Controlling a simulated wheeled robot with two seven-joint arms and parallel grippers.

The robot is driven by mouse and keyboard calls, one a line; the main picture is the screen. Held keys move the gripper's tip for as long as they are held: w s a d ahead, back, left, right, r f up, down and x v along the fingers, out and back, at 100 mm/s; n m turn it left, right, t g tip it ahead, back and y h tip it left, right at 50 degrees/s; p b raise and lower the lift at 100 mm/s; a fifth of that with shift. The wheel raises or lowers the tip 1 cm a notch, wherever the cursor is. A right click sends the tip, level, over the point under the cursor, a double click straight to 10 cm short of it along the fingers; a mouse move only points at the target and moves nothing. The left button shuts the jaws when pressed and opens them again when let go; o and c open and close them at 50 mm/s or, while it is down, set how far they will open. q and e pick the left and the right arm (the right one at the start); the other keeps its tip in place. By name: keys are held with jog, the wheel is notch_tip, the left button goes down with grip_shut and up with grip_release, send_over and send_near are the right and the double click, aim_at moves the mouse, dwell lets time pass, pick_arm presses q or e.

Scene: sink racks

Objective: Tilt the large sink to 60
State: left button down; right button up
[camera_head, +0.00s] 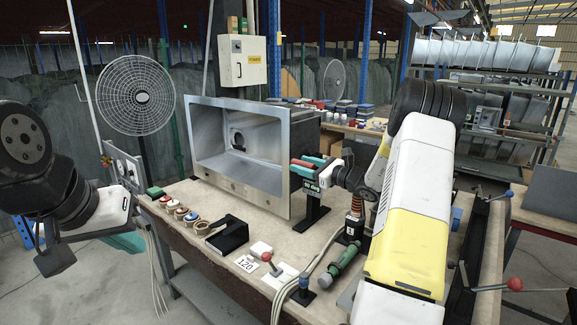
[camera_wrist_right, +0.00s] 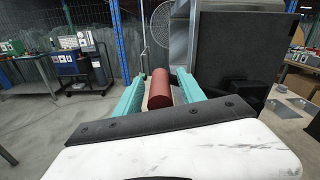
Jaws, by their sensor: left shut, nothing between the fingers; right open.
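The large grey metal sink (camera_head: 237,180) stands on its side on the bench, its open basin facing the front left. My right gripper (camera_head: 306,167) is at its right edge, teal fingers open. A red cylindrical grip (camera_wrist_right: 160,88) lies between those fingers in the right wrist view, with a visible gap on its left; whether they touch it is unclear. How the grip joins the sink is hidden. My left gripper (camera_head: 127,242) appears low at the left, beside the bench's edge and away from the sink; its teal fingers are shut and partly hidden.
A fan (camera_head: 136,95) stands behind. A red-tipped lever (camera_head: 513,284) is at right.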

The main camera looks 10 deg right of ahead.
jog(key=shift+w+a, duration=0.15)
grip_shut()
dwell(1.4)
